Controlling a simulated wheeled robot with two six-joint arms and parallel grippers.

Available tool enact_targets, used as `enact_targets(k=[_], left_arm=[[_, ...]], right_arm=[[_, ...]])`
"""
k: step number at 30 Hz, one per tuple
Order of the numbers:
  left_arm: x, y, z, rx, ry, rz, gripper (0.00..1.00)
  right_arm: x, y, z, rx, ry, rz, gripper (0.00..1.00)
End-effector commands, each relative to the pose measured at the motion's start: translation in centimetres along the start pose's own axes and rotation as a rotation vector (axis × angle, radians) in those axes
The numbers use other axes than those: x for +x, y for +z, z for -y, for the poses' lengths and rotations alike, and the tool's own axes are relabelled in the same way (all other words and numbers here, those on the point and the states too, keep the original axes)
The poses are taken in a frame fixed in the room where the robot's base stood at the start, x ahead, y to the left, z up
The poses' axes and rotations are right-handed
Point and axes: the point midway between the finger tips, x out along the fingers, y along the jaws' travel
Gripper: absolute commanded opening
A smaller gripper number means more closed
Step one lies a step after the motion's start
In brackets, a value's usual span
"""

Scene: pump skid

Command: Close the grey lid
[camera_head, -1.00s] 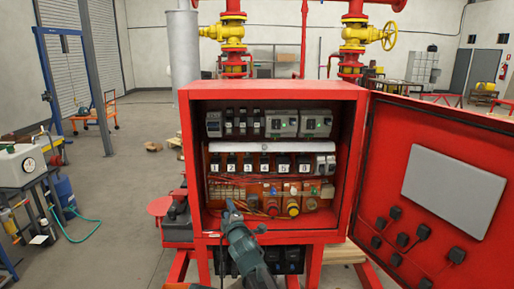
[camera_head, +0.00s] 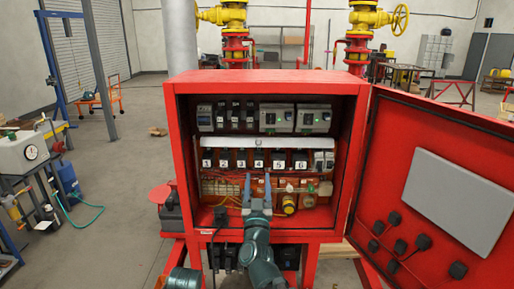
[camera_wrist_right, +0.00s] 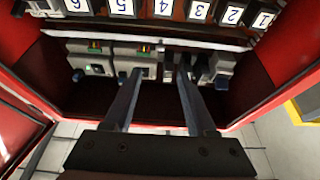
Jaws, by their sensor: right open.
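A long pale grey strip (camera_head: 268,143) runs across the open red cabinet, between the upper modules and the numbered switches; it may be the grey lid, but I cannot tell for sure. It also shows in the right wrist view (camera_wrist_right: 150,33), where the numbers appear upside down. My right gripper (camera_head: 257,178) is open and empty in front of the cabinet, its two fingers pointing in and up. In the right wrist view its fingertips (camera_wrist_right: 160,70) reach toward the grey modules by the strip; contact cannot be told.
The red cabinet door (camera_head: 387,153) stands open at the right, with a flat grey panel (camera_head: 458,202) on it. Open floor (camera_head: 120,190) lies to the left.

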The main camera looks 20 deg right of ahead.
Motion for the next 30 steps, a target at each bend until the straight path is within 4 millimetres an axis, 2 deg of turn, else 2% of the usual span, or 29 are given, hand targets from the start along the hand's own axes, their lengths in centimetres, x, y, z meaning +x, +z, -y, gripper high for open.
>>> enact_targets(k=[5,12,18,24,30], left_arm=[[-1.2,0.1,0.1,0.0,0.0,0.0,0.5],[-3.1,0.2,0.3,-0.004,0.001,0.0,0.5],[-4.4,0.2,0.4,-0.007,0.001,0.0,0.5],[-5.0,0.3,0.5,-0.009,0.002,0.0,0.5],[-5.2,0.3,0.5,-0.009,0.002,0.0,0.5]], right_arm=[[2.6,-0.2,0.1,-0.004,0.0,0.0,0.57],[7.7,-0.2,0.2,-0.003,-0.001,0.001,0.57],[11.2,-0.1,0.2,-0.003,-0.001,0.0,0.57],[13.1,-0.1,0.1,-0.003,-0.002,0.0,0.57],[13.7,0.0,0.1,-0.003,-0.002,0.0,0.57]])
